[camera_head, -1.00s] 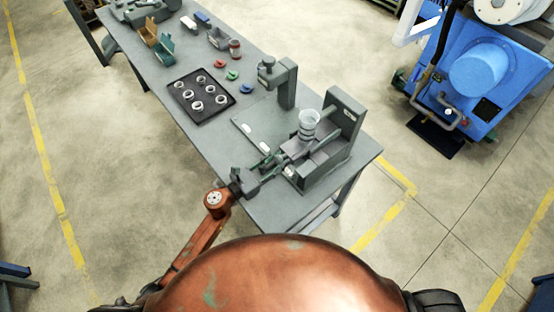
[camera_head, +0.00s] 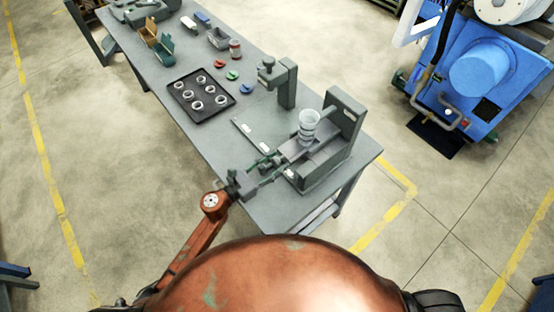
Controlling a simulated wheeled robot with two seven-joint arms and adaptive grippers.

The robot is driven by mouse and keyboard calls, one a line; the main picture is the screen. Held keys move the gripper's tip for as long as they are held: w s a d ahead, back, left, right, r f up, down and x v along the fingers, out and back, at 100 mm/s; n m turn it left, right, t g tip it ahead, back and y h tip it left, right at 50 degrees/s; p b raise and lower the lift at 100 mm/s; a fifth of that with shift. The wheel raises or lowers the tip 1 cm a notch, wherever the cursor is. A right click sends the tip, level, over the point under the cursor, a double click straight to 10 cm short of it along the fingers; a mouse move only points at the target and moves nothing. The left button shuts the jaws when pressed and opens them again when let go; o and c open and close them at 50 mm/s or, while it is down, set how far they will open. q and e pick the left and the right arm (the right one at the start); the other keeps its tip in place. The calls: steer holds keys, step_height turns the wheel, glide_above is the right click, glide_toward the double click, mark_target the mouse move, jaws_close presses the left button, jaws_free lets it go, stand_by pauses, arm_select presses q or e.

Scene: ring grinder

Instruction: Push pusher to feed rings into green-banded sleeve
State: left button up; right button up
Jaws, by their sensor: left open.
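The grey ring-feeding fixture (camera_head: 322,165) stands at the near right end of the table. A pale, ringed upright cylinder (camera_head: 308,122) stands in it, and a grey bar runs beside its base. The dark pusher block (camera_head: 292,151) seems to be at the fixture's left side, partly hidden by my fingers. My left gripper (camera_head: 273,168) is open at the left side of the fixture, its fingers pointing toward it. I cannot tell whether a finger touches the pusher. I cannot make out a green-banded sleeve for certain. My right gripper is out of view.
A black tray (camera_head: 213,115) with several metal rings lies left of the fixture. A grey clamp-like stand (camera_head: 288,85) rises behind it. Small red, green and blue pieces, a red can (camera_head: 235,48) and open bins (camera_head: 164,50) lie farther back. A blue machine (camera_head: 480,70) stands off the table.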

arm_select(q)
steer(key=shift+v, duration=1.4)
steer(key=shift+b+v, duration=0.4)
steer(key=shift+v, duration=0.65)
